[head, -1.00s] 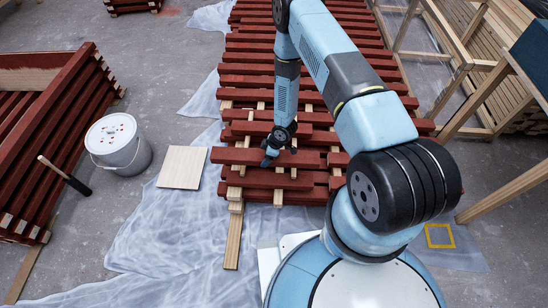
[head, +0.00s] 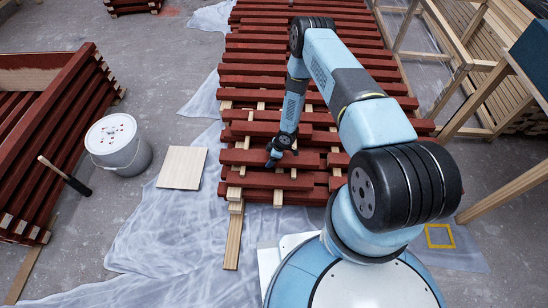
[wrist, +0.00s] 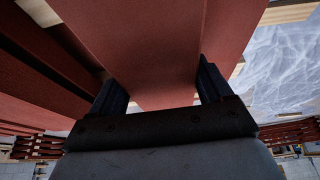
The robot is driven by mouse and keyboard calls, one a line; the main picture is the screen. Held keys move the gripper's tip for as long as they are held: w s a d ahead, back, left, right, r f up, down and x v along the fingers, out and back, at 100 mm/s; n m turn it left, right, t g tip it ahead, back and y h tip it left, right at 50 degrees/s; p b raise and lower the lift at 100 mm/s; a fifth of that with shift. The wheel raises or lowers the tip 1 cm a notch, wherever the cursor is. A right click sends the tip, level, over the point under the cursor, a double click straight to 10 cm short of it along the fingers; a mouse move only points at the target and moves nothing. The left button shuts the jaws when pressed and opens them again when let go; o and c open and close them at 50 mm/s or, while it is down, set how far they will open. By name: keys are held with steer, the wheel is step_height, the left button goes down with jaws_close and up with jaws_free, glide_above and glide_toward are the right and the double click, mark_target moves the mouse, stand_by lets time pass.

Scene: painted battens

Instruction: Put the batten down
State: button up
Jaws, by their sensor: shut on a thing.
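A dark red painted batten (head: 238,157) lies across the near part of the stack of red battens (head: 300,97) in the head view. My gripper (head: 272,162) is shut on it near the middle of its length. In the wrist view the red batten (wrist: 145,45) runs between the two dark fingers of my gripper (wrist: 158,92). The batten looks level and in line with the rows beside it. Its underside is hidden, so I cannot tell whether it touches the pale spacer strips (head: 234,225) below.
A white paint bucket (head: 120,148) stands left of the stack, with a pale board (head: 182,167) beside it. Plastic sheeting (head: 160,240) covers the floor. Wooden frames (head: 465,60) stand at right.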

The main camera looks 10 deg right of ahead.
steer(key=o, duration=1.6)
steer(key=shift+f, duration=0.1)
steer(key=v, duration=1.2)
steer(key=shift+a, duration=0.15)
